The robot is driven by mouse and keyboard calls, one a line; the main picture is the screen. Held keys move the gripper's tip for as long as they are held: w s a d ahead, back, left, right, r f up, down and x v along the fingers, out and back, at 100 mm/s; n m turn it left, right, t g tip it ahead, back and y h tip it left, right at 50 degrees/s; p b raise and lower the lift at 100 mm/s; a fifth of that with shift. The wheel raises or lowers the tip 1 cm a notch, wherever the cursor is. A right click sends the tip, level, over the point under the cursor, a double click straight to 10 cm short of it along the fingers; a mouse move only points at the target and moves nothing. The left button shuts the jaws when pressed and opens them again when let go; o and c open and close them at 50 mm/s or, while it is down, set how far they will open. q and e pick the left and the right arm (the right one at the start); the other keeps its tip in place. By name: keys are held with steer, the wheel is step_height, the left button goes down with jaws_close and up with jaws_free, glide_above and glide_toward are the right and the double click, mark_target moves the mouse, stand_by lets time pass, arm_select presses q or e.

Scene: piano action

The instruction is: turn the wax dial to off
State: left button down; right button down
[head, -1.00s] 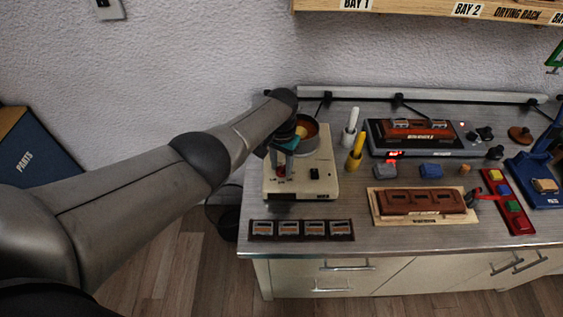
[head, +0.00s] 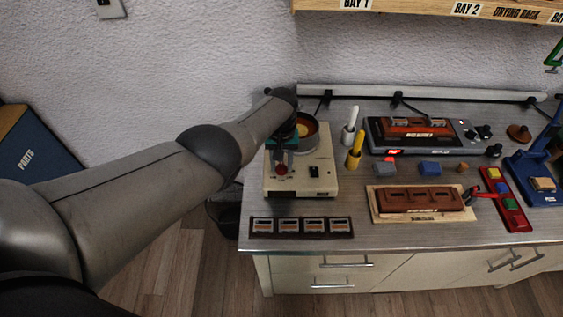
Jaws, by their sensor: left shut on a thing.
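The wax pot unit is a cream box (head: 318,157) at the left end of the bench, with a round pan of amber wax (head: 306,127) at its back. A black switch (head: 314,172) sits to the right of the dial. My right gripper is out of view.
A white stick (head: 350,128) and a yellow stick (head: 354,152) stand upright just right of the unit. A dark tray of small parts (head: 301,227) lies in front. A black device (head: 412,134) and a brown block on a board (head: 421,201) are farther right.

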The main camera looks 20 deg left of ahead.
mark_target(281, 165)
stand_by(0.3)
arm_select(q)
steer(key=shift+c, duration=2.3)
jaws_free()
steer(key=shift+r, duration=0.15)
steer(key=shift+r+p, duration=0.35)
step_height(281, 165, up, 5)
steer(key=p, duration=0.3)
steer(key=shift+p, duration=0.3)
step_height(281, 165, up, 9)
steer(key=p, duration=0.2)
steer(key=shift+r, duration=0.2)
